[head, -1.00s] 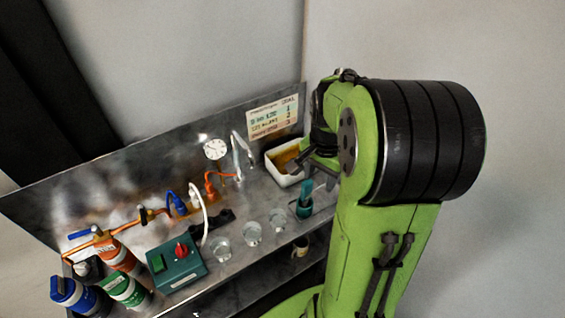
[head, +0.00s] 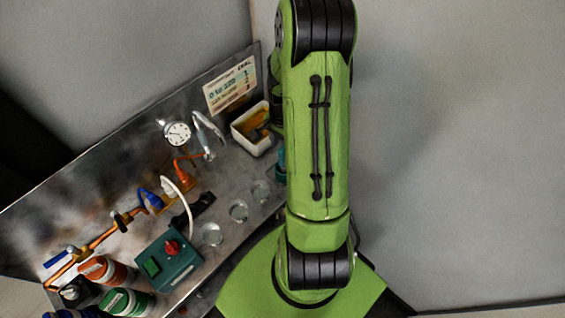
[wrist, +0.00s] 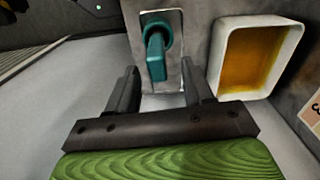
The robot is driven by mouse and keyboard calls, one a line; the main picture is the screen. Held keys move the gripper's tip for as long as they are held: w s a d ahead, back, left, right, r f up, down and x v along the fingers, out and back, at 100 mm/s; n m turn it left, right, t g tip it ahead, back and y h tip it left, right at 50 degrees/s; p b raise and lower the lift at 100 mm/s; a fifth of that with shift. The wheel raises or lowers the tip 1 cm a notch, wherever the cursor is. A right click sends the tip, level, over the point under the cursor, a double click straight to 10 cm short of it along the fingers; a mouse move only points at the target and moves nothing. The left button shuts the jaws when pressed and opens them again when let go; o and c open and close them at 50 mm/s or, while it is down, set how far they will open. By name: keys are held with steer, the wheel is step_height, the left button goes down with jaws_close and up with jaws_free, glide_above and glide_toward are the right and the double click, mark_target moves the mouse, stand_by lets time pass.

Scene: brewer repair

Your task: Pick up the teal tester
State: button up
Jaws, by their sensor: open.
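The teal tester (wrist: 156,50) stands in a small metal holder in the upper middle of the wrist view. My gripper (wrist: 158,82) is open, with its two dark fingers apart and pointing toward the tester. The tester appears between the line of the fingers, a little beyond the tips, and nothing is held. In the head view only a sliver of the tester (head: 281,160) shows at the left edge of my green arm. My gripper is hidden behind the arm there.
A white tray (head: 236,128) with amber contents is close beside the tester; the wrist view shows it at right (wrist: 222,70). Clear glass cups (head: 238,211), a teal box with a red knob (head: 181,268) and copper pipework (head: 100,236) occupy the metal bench.

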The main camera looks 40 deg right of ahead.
mark_target(283, 162)
steer(key=f, duration=0.4)
steer(key=shift+s+a+f, duration=0.15)
steer(key=shift+s, duration=0.05)
steer(key=shift+w+f, duration=0.1)
steer(key=shift+f, duration=0.05)
steer(key=c, duration=0.3)
jaws_close()
